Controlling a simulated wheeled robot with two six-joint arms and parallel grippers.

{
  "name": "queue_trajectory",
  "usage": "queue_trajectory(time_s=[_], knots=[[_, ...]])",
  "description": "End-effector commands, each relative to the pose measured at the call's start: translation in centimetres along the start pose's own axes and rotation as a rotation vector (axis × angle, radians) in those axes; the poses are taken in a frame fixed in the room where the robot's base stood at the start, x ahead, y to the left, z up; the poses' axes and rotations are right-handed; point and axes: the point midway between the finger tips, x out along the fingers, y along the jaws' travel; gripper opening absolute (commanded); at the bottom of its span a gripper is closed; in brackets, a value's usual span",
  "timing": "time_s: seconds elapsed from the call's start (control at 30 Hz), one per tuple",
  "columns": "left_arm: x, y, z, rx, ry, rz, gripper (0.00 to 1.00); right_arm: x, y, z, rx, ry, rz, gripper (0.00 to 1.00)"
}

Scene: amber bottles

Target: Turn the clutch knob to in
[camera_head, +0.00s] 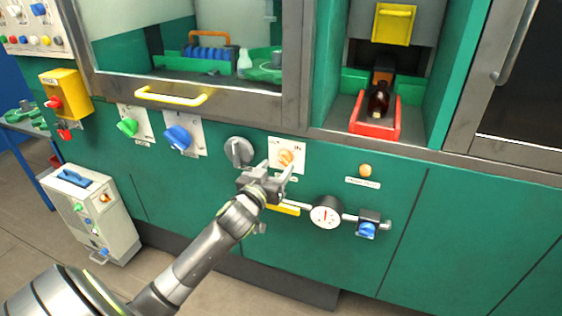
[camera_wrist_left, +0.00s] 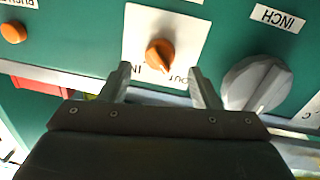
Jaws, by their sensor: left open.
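The clutch knob is an orange knob (camera_head: 286,157) on a white plate marked IN and OUT, on the green machine front. In the left wrist view, which shows the panel upside down, the orange knob (camera_wrist_left: 160,54) lies just beyond and between the fingertips. Its ridge is tilted, and I cannot tell for certain which mark it points to. My left gripper (camera_head: 277,171) is open and empty in front of the plate; its fingers also show in the left wrist view (camera_wrist_left: 161,72), one on each side, apart from the knob. My right gripper is not in view.
A large grey knob (camera_head: 239,151) sits close beside the plate. A pressure gauge (camera_head: 326,213) and a blue valve knob (camera_head: 366,230) are below right. Blue (camera_head: 178,138) and green (camera_head: 127,127) knobs are left. A dark bottle (camera_head: 378,100) stands in a red holder above right.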

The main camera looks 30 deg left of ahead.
Motion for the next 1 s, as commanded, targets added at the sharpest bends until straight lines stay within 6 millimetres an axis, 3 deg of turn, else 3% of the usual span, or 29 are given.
queue_trajectory(time_s=[0.1, 0.3, 0.67, 1.0], knots=[[1.8, 0.0, 0.0, -0.001, -0.001, 0.0, 0.57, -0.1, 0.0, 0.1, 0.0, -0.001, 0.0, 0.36], [3.4, 0.0, 0.0, 0.0, 0.0, 0.0, 0.57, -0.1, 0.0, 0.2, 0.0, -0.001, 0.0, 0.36], [3.8, 0.0, 0.0, 0.0, -0.001, 0.0, 0.57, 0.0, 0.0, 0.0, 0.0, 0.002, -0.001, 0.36], [3.7, 0.0, 0.0, 0.0, -0.001, 0.0, 0.12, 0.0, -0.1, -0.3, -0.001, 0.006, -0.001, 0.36]])
